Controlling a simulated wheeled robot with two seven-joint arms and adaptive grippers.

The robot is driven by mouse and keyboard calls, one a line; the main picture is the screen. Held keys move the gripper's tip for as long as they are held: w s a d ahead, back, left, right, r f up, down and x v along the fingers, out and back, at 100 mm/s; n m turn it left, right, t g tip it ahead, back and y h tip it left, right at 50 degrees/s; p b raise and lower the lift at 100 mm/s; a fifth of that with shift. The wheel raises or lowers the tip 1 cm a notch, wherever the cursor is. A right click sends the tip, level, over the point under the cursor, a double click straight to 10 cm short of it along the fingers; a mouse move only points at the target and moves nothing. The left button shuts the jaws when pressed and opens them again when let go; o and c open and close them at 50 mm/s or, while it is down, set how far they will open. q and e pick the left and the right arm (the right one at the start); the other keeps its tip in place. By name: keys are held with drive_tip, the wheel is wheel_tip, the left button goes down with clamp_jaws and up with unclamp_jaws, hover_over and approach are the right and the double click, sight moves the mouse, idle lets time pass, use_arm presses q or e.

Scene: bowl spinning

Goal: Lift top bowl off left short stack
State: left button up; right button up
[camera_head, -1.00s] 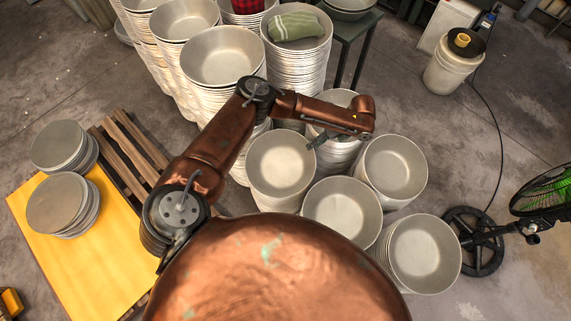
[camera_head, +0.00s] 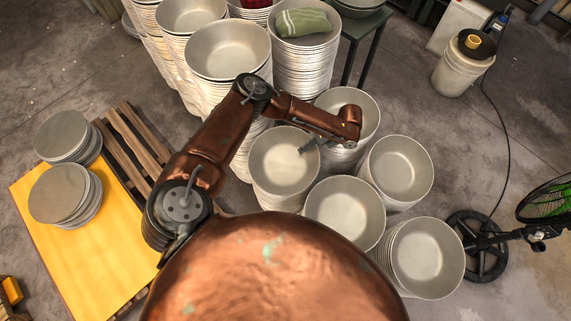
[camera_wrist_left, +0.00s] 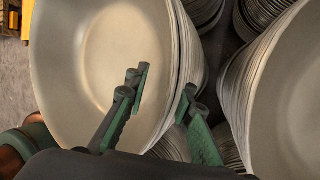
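The left short stack of pale metal bowls, with its top bowl (camera_head: 278,165), stands in front of my body in the head view. In the left wrist view, the top bowl (camera_wrist_left: 105,50) fills the left half. My left gripper (camera_head: 304,149) is at the bowl's right rim. In the wrist view, my left gripper (camera_wrist_left: 166,80) is open. One finger shows over the bowl's inside and the other shows past the rim, over the stack's outer side. Contact with the rim cannot be told. My right gripper is not in view.
More short bowl stacks (camera_head: 344,208) (camera_head: 400,165) (camera_head: 428,255) stand close on the right. Tall stacks (camera_head: 228,50) rise behind. One neighbouring stack (camera_wrist_left: 290,100) is near the gripper in the wrist view. A yellow mat (camera_head: 85,265) with plate stacks lies left.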

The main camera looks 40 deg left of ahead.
use_arm(q)
clamp_jaws()
drive_tip(key=shift+w+r, duration=0.1)
drive_tip(key=shift+r, duration=0.05)
idle(0.6)
